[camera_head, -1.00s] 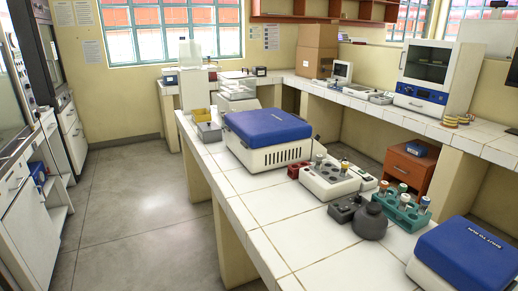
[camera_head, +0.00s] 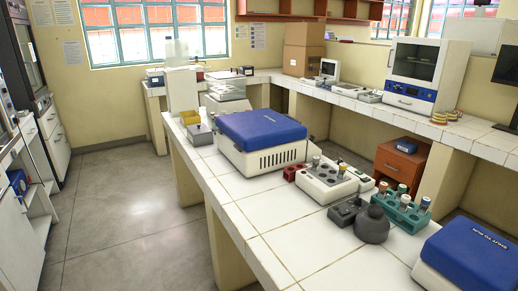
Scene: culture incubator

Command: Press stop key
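The likely culture incubator (camera_head: 414,75) is a white cabinet with a glass door, on the back right counter. A blue control panel (camera_head: 422,93) runs along its lower front. A stop key is too small to make out from here. Neither of my grippers shows in the head view.
A tiled bench (camera_head: 240,211) holds a blue-lidded device (camera_head: 262,128), a white tube block (camera_head: 326,184), a teal tube rack (camera_head: 400,210), a dark round bottle (camera_head: 371,226) and another blue-lidded device (camera_head: 470,253). An orange drawer cabinet (camera_head: 400,164) stands under the back counter. The floor (camera_head: 130,215) at left is open.

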